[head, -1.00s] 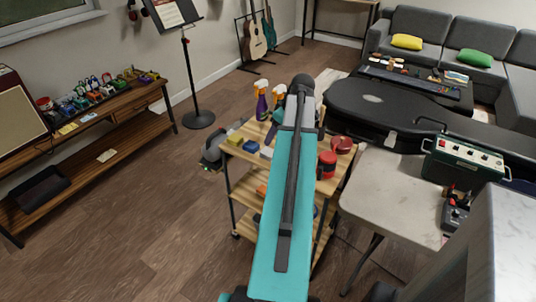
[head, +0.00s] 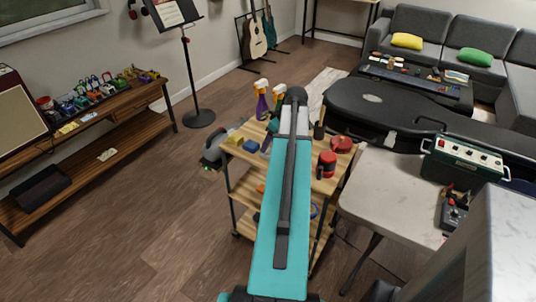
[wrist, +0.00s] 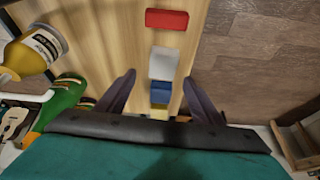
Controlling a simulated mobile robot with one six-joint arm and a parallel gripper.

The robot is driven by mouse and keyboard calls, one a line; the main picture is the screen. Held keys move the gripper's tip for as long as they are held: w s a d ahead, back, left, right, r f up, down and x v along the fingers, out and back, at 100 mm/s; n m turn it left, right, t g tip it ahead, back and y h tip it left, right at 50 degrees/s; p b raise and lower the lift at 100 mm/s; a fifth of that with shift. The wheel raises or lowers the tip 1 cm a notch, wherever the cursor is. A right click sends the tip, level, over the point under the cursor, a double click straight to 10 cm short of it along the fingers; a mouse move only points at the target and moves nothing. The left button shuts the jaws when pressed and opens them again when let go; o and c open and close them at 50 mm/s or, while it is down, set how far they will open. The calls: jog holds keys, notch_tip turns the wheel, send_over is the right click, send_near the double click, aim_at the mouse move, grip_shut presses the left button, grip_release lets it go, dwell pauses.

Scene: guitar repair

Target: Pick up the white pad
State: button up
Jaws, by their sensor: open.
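The white pad (wrist: 164,63) lies on the wooden cart top in the wrist view, in a row between a red block (wrist: 167,19) and a blue pad (wrist: 160,92). My gripper (wrist: 160,77) is open and empty. Its two dark fingers appear on either side of the row, with their tips level with the near end of the white pad in the picture. I cannot tell the height of the tips above the cart. In the head view my arm hides the white pad and the gripper fingers.
In the head view a yellow pad (head: 238,138) and a blue pad lie on the cart's left side. Spray bottles (head: 262,98) stand at its back, a red canister (head: 327,164) at its right. A green bottle (wrist: 62,98) stands close left in the wrist view.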

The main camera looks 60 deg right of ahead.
aim_at(268, 153)
jog(key=shift+p+x, duration=0.65)
jog(key=shift+x, duration=1.85)
jog(key=shift+a, duration=0.2)
jog(key=c, duration=1.1)
